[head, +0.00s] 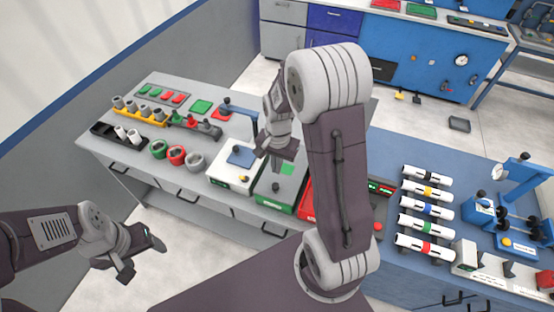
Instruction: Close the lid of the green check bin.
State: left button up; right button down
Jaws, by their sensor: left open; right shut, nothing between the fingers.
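The green check bin (279,199) stands on the grey workbench near its front edge, right of a white box. Its top looks flat and greyish with a green square (288,168) on it, so the lid appears to lie down; my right arm hides part of it, and I cannot tell if it is fully seated. My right gripper (277,158) is shut and empty, pointing down over the bin's back part; whether it touches the lid is unclear. My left gripper (142,262) is open and empty, low at the left, in front of the bench and away from the bin.
A white box (234,180) with a blue pad is left of the bin; a red bin (306,203) is right, partly behind my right arm. Green, red and grey rings (176,155) lie farther left. White pipes (428,210) lie on the blue bench at right.

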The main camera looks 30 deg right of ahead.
pick_arm(q)
jog(key=shift+w+d+f+b, duration=0.1)
jog(key=shift+w+f+b, duration=0.1)
jog(key=shift+f+b, duration=0.65)
jog(key=shift+w+d+f+b, duration=0.1)
jog(key=shift+w+f+b, duration=0.05)
jog(key=shift+f+b, duration=0.7)
jog(key=shift+w+f+b, duration=0.2)
jog(key=shift+f+b, duration=0.55)
jog(key=shift+f, duration=0.15)
pick_arm(e)
jog(key=s+a+f+n, duration=0.2)
jog(key=s+a+n, duration=0.3)
jog(key=s+n, duration=0.3)
jog(key=shift+s+a+f+n+t, duration=0.15)
jog(key=shift+s+f+n+t, duration=0.2)
jog(key=shift+n, duration=0.45)
